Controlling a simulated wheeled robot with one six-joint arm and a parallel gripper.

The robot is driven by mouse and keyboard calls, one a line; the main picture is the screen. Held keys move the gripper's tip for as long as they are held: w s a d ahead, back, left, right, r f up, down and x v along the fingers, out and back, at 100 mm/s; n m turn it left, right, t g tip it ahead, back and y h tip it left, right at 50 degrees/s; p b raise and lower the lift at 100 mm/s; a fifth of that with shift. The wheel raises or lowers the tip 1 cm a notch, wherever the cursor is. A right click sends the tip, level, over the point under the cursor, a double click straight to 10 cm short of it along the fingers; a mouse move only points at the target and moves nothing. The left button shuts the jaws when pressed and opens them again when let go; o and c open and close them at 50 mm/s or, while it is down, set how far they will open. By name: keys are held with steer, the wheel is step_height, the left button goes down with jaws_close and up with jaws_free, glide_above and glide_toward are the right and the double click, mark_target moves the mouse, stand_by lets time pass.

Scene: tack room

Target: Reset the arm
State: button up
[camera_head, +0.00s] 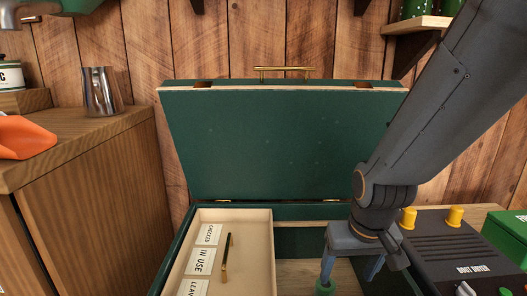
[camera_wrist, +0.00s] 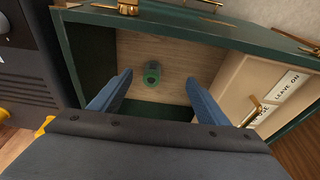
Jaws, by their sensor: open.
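My gripper (camera_head: 350,268) is open and points down into the right part of an open green chest (camera_head: 290,212). In the wrist view its two blue-grey fingers (camera_wrist: 158,82) stand apart with nothing held between them. A small green ring-topped object (camera_wrist: 152,75) lies on the chest's wooden floor, seen between the fingertips and apart from them. In the head view the green object (camera_head: 325,287) shows beside the left finger, partly cut by the lower edge. My arm comes down from the upper right.
The raised lid (camera_head: 280,140) stands behind the gripper. A dark boot dryer (camera_head: 450,250) stands close on the right. A wooden cabinet (camera_head: 100,195) is left.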

steer(key=s+a+r+n, duration=0.1)
steer(key=s+a, duration=0.1)
steer(key=a, duration=0.2)
steer(key=s+a+r+n, duration=0.1)
steer(key=s+a, duration=0.1)
steer(key=a, duration=0.2)
steer(key=s+a+r+n+g+y, duration=0.1)
steer(key=s+a, duration=0.1)
steer(key=a, duration=0.3)
steer(key=shift+s+r, duration=0.15)
steer(key=s+a+r+n+g, duration=0.2)
steer(key=s+a+r+n, duration=0.1)
steer(key=s+a, duration=0.45)
steer(key=d+r+m+p, duration=0.3)
steer(key=d+r+p, duration=0.7)
steer(key=r+p, duration=0.3)
steer(key=d+r+m+h+p, duration=0.1)
steer(key=d+r+m+p, duration=0.2)
steer(key=d+r+p, duration=0.8)
steer(key=r+p, duration=0.1)
steer(key=p, duration=0.8)
steer(key=shift+s+d+r, duration=0.25)
steer(key=shift+s+r, duration=0.1)
steer(key=shift+r, duration=0.05)
